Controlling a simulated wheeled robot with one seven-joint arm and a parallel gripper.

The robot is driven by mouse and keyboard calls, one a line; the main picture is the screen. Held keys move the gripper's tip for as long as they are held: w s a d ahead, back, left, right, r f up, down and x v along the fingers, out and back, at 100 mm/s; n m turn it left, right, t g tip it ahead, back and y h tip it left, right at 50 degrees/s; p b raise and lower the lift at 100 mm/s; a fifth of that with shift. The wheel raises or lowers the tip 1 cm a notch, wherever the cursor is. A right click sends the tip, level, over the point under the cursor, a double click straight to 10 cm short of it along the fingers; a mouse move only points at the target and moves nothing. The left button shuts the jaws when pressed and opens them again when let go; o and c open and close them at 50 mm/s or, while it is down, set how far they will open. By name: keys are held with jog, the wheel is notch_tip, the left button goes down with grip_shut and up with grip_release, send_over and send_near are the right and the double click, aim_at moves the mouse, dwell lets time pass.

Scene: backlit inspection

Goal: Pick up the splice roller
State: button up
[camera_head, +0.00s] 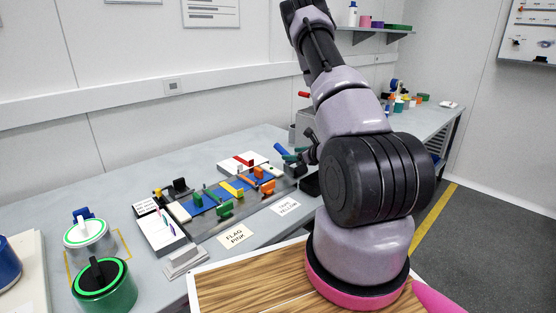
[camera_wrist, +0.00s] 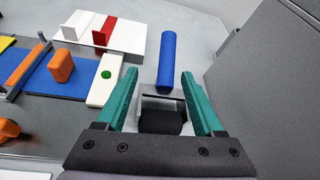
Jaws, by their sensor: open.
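The splice roller appears to be the tool with a blue cylindrical handle (camera_wrist: 167,58); the handle also shows in the head view (camera_head: 281,148), tilted beside my gripper. In the wrist view a pale frame and a dark block lie below the handle, between my fingers; I cannot tell whether they belong to the tool or to a holder. My gripper (camera_wrist: 159,74) has two teal fingers, spread apart, one on each side of the handle's lower end. They do not visibly grip it. In the head view my gripper (camera_head: 293,157) is partly hidden by my arm.
A splicing bench with a blue strip (camera_head: 203,207), orange and green clamps stands left of my gripper. A white block with a red bar (camera_wrist: 104,30) is close by. A grey vertical surface (camera_wrist: 265,90) rises at the right. Green-rimmed containers (camera_head: 105,285) stand at the front left.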

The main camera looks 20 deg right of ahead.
jog(key=shift+d+f, duration=0.3)
jog(key=shift+f, duration=0.2)
jog(key=x, duration=0.5)
jog(key=shift+w, duration=0.2)
jog(key=shift+d+x, duration=0.15)
jog(key=shift+x, duration=1.2)
jog(key=shift+d+x, duration=0.2)
jog(key=shift+x, duration=1.15)
jog(key=shift+w+r, duration=0.1)
jog(key=shift+r, duration=0.05)
grip_shut()
